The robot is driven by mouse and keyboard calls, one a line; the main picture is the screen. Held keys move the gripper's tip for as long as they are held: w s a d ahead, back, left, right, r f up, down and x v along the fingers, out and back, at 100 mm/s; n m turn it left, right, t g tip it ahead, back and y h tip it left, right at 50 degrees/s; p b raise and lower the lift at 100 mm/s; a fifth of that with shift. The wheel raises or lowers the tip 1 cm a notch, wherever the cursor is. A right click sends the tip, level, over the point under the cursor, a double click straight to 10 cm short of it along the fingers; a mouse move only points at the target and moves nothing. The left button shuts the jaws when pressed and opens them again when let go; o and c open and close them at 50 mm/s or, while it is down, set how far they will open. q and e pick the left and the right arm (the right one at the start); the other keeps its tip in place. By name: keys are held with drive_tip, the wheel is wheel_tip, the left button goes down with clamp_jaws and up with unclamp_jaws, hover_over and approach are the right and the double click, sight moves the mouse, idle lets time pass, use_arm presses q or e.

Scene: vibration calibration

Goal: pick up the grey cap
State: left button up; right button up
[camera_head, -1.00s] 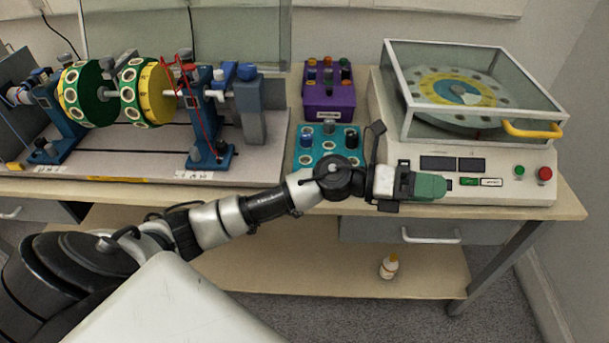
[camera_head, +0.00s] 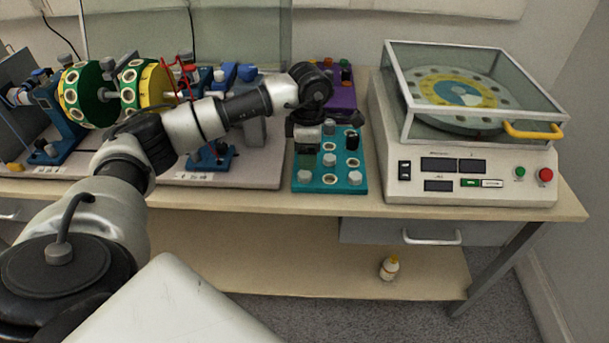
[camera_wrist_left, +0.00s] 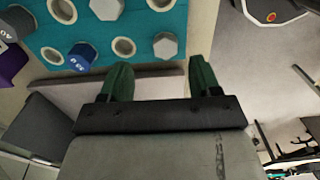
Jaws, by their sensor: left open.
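The teal block (camera_head: 343,188) stands near the table's front edge, with several grey caps, including one at its front right (camera_head: 355,177). My left gripper (camera_head: 306,160) is over the block's left side, pointing down, open and empty. In the left wrist view, my green fingers (camera_wrist_left: 160,64) are spread apart. A grey hexagonal cap (camera_wrist_left: 166,46) shows just beyond the gap between the fingertips. Another grey cap (camera_wrist_left: 106,8) is at the top edge of that view. I cannot tell which cap is meant. My left arm hides part of the block. My right gripper is not in view.
A blue cap (camera_wrist_left: 82,57) is left of the fingers in the wrist view. A purple block (camera_head: 341,97) stands behind the teal one. A machine with a glass cover (camera_head: 470,90) is on the right, and a rotor rig (camera_head: 140,90) is on the left.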

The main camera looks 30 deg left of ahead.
sight(306, 173)
use_arm(q)
drive_tip(key=f, duration=0.5)
drive_tip(key=shift+s+p, duration=0.4)
drive_tip(key=shift+f, duration=0.4)
drive_tip(key=c, duration=1)
